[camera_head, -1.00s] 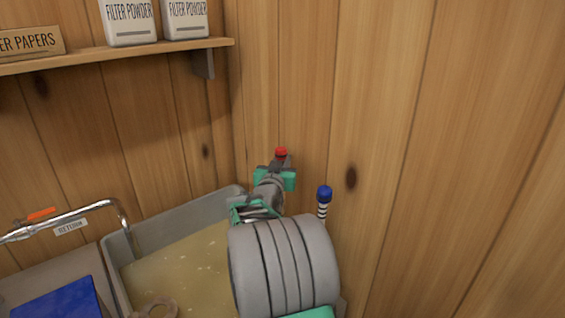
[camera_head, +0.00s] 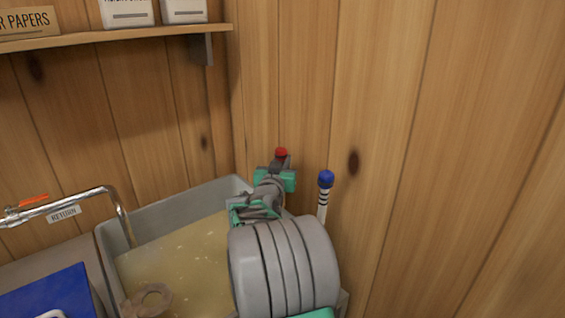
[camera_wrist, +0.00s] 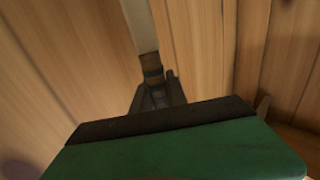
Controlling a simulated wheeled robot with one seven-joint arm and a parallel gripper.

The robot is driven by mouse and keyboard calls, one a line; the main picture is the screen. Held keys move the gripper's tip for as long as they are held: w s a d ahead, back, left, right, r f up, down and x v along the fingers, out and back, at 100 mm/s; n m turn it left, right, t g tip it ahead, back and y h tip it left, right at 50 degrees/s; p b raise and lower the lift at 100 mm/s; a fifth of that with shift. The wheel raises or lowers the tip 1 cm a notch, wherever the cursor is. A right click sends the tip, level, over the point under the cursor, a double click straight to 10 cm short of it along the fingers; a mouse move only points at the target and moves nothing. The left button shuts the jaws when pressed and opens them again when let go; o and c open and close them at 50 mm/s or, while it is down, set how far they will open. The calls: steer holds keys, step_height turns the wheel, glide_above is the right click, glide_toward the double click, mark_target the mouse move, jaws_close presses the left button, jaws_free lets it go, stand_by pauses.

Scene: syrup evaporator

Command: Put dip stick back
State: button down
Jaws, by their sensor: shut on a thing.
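My gripper (camera_head: 278,167) is at the far end of my grey and green arm, near the corner of the wooden walls. A red knob (camera_head: 281,152) shows just above the fingers. In the wrist view a pale stick with dark bands (camera_wrist: 150,62) runs up from between the fingers (camera_wrist: 156,94); the gripper is shut on it. I take it as a dip stick with the red knob; its lower part is hidden. A second stick, white with black bands and a blue knob (camera_head: 326,179), stands upright right of my arm. Its lower end is hidden behind my arm.
A grey tank (camera_head: 170,209) with cloudy yellow liquid lies left of my arm. A ring-shaped thing (camera_head: 149,299) is at its front. A return pipe (camera_head: 75,203) bends over its left side. A shelf (camera_head: 120,36) with filter boxes is above. The right wall is bare.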

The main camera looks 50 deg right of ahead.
steer(key=shift+f, duration=0.3)
steer(key=c, duration=0.6)
jaws_free()
steer(key=shift+b+v, duration=0.85)
steer(key=shift+v, duration=0.55)
steer(key=shift+b+v, duration=0.95)
steer(key=shift+v, duration=1.7)
steer(key=shift+f, duration=0.1)
